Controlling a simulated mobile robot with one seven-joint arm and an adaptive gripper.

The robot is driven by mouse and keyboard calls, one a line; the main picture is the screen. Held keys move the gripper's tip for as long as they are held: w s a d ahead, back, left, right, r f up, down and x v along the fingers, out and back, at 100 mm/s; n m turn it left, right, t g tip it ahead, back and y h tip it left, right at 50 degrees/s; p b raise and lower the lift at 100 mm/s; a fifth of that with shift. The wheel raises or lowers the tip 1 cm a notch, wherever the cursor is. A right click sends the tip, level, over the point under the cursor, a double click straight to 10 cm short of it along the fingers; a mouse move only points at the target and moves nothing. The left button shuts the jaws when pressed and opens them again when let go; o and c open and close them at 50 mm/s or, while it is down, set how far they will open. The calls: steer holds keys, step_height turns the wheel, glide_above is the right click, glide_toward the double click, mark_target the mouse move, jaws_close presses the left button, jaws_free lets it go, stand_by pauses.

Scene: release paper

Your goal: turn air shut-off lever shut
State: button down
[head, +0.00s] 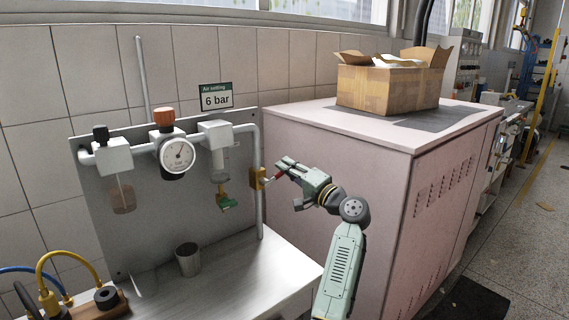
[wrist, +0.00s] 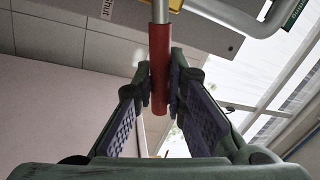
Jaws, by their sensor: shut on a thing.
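The air shut-off lever has a red sleeve (wrist: 160,62) on a bare metal stem, in the wrist view. My gripper (wrist: 163,88) is shut on the red sleeve, with one finger on each side near its lower end. In the head view my gripper (head: 279,173) is just right of the brass valve body (head: 258,179) on the vertical pipe at the panel's right edge. The lever is small there and partly hidden by my fingers, so its exact angle is hard to read. A label ending in "hut" (wrist: 107,9) shows at the top of the wrist view.
A metal cup (head: 188,260) stands on the bench. A large pinkish cabinet (head: 400,225) with an open cardboard box (head: 388,88) stands close behind my arm.

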steer(key=shift+w+d+f+m+t+h+p, duration=0.1)
steer(key=shift+f+m+t+h+p, duration=0.1)
steer(key=shift+f+m, duration=0.45)
steer(key=shift+s+f+m+t+h+p, duration=0.1)
steer(key=shift+f+m+t+h+p, duration=0.1)
steer(key=shift+m, duration=0.75)
steer(key=shift+w+d+f+m+t+h+p, duration=0.1)
steer(key=shift+f+m+h+p, duration=0.1)
steer(key=shift+f+m, duration=0.45)
steer(key=shift+r, duration=0.1)
steer(key=c, duration=1.6)
jaws_free()
steer(key=v, duration=1.2)
